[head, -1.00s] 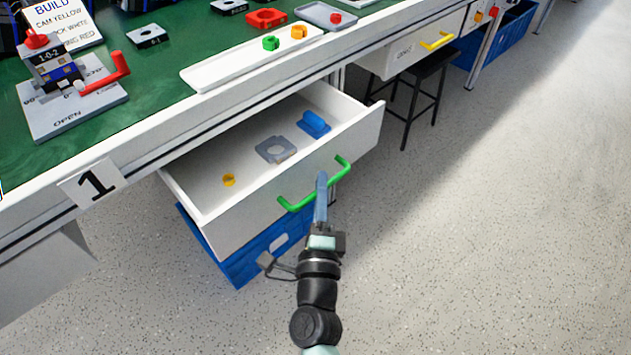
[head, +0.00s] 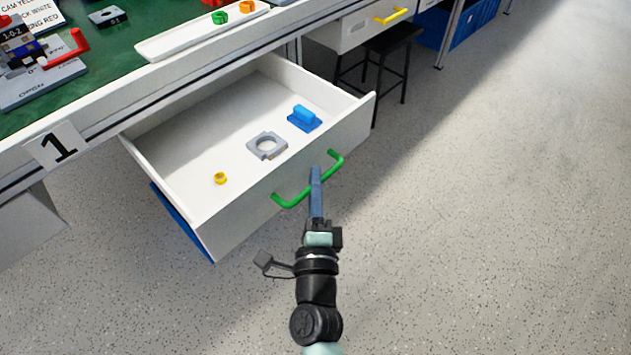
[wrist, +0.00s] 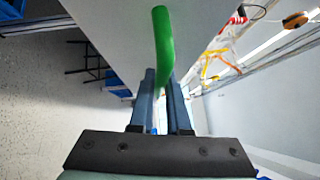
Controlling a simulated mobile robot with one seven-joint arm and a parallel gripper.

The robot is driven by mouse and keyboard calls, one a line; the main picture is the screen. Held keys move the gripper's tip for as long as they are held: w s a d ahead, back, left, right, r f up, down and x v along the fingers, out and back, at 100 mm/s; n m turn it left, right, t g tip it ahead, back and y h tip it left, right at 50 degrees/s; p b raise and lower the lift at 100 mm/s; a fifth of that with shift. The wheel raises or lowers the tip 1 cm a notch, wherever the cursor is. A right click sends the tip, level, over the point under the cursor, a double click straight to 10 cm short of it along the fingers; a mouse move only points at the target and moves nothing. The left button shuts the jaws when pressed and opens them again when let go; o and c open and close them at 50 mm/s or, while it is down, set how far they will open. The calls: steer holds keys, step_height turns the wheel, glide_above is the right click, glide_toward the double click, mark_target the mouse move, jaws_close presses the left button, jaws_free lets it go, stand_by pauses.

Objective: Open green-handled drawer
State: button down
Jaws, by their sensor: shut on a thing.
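The white drawer (head: 240,212) under the bench is pulled well out. Its green handle (head: 291,199) runs across the front panel. My gripper (head: 316,177) is at the middle of the handle, its blue fingers shut on it. In the wrist view the green handle (wrist: 163,45) runs down between the fingers (wrist: 162,85). The exact contact is partly hidden by the fingers. Inside the drawer lie a yellow ring (head: 220,178), a grey plate with a hole (head: 267,147) and a blue block (head: 304,118).
The workbench (head: 100,80) with a white tray (head: 190,38) stands behind the drawer. A black stool (head: 392,50) and a yellow-handled drawer (head: 350,32) are at the back. A blue bin (head: 178,218) sits below the drawer. The floor (head: 480,220) to the right is clear.

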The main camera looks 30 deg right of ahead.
steer(key=c, duration=0.9)
jaws_free()
steer(key=p+v, duration=0.1)
steer(key=v, duration=1.2)
steer(key=shift+w+r, duration=0.1)
steer(key=shift+r, duration=0.05)
